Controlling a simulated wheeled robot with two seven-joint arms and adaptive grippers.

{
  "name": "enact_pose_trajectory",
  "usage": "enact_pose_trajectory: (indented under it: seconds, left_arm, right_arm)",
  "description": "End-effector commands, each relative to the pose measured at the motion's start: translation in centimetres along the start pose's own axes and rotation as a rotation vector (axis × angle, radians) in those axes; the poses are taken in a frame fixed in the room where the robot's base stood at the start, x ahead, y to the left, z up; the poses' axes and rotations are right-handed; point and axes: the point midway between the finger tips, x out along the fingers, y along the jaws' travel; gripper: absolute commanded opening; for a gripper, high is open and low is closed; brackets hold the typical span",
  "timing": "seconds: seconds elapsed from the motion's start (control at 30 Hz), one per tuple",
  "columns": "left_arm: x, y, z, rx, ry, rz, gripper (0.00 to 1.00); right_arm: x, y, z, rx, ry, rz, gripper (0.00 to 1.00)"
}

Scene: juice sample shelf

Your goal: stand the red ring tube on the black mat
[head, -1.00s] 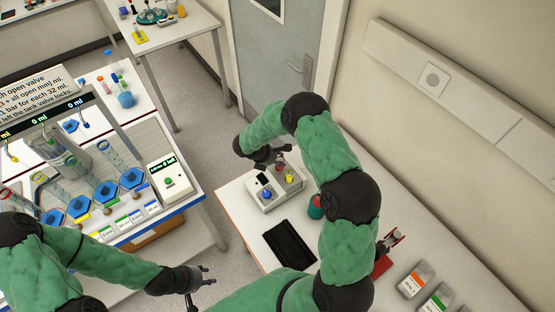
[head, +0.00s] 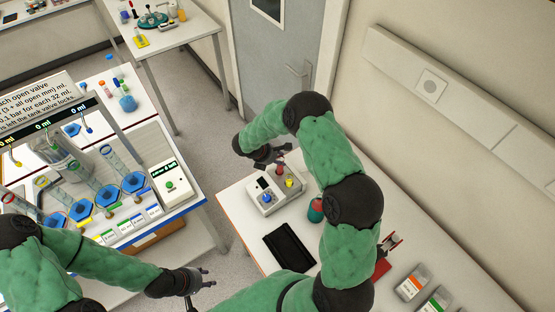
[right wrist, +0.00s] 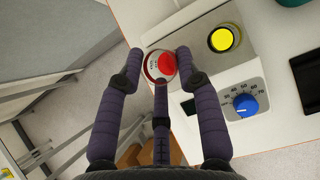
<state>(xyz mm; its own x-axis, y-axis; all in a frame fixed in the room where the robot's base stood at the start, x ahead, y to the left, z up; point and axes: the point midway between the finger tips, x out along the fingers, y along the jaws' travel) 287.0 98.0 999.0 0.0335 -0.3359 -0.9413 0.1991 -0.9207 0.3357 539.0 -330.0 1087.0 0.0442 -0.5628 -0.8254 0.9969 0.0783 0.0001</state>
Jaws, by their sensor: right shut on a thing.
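My right gripper (right wrist: 160,68) is shut on the red ring tube (right wrist: 163,64), which has a red top and a white printed label. The right wrist view looks down on it between the fingers; its lower end is hidden. In the head view, the red ring tube (head: 281,160) is held just above the far side of the grey-white device (head: 266,204). The black mat (head: 290,246) lies bare on the white table, on the near side of the device. My left gripper (head: 207,277) is open and empty, left of the table.
A yellow-topped tube (right wrist: 223,39) stands in the device, beside a blue knob (right wrist: 245,105). A red stand (head: 384,262) and labelled packs (head: 415,281) lie farther right.

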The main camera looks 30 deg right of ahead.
Motion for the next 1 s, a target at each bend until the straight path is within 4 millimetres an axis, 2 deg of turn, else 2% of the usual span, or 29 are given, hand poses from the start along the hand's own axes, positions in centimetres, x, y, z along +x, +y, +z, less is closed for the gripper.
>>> enact_pose_trajectory:
  seconds: [0.57,1.0]
  left_arm:
    - [-1.0,0.3,0.0,0.0,0.0,0.0,0.4]
    - [-0.6,0.2,0.0,0.0,0.0,0.0,0.4]
  right_arm:
    - [-1.6,0.0,1.1,0.0,0.0,0.0,0.0]
    - [-2.1,-0.1,0.7,0.0,0.001,0.002,0.0]
